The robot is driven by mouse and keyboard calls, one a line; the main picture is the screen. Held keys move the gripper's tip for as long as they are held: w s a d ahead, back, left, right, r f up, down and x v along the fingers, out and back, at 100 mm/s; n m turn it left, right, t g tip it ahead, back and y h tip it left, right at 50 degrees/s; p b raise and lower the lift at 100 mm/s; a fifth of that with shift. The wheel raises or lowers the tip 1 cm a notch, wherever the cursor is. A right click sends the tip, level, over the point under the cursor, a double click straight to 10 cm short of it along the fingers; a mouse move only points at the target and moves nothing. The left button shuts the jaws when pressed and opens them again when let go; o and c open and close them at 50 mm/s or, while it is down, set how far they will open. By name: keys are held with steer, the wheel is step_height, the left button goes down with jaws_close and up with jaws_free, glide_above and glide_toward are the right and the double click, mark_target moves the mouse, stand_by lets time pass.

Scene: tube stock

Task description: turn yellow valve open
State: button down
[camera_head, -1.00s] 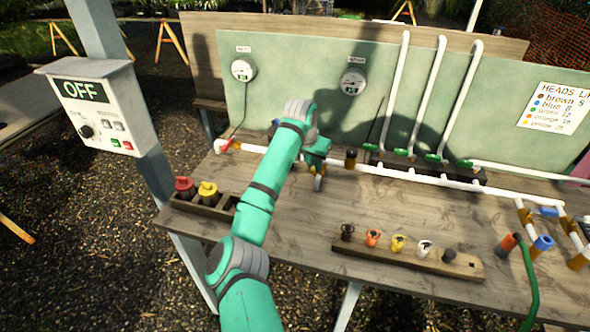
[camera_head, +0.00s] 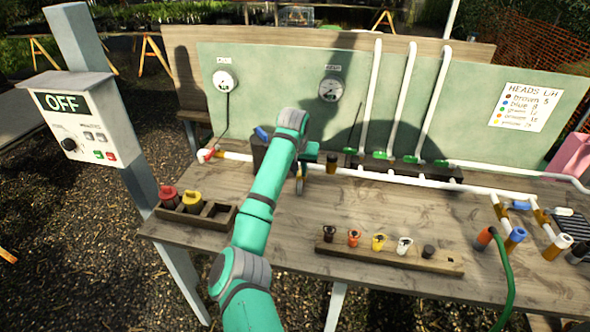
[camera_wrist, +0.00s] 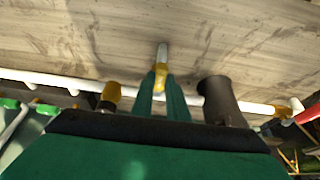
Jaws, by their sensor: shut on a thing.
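The yellow valve handle (camera_wrist: 161,76), a yellow piece with a grey end, sits between my gripper's two green fingers (camera_wrist: 161,92) in the wrist view. The fingers are shut on it. The handle points away from the white pipe (camera_wrist: 68,83), roughly square to it. In the head view, my gripper (camera_head: 300,179) is low over the bench by the left part of the pipe, and the yellow and grey handle (camera_head: 299,187) shows below it. My arm and gripper hide the valve body.
A dark block (camera_head: 259,152) with a blue lever stands left of my gripper. A dark capped fitting (camera_head: 332,163) stands close on its right. A wooden rack (camera_head: 440,265) of coloured heads lies in front. The control box (camera_head: 75,120) reads OFF.

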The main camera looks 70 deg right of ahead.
steer(key=shift+s, duration=0.15)
steer(key=c, duration=1.7)
jaws_free()
steer(key=shift+r, duration=0.1)
steer(key=v, duration=1)
steer(key=shift+a+r, duration=0.15)
steer(key=shift+r, duration=0.15)
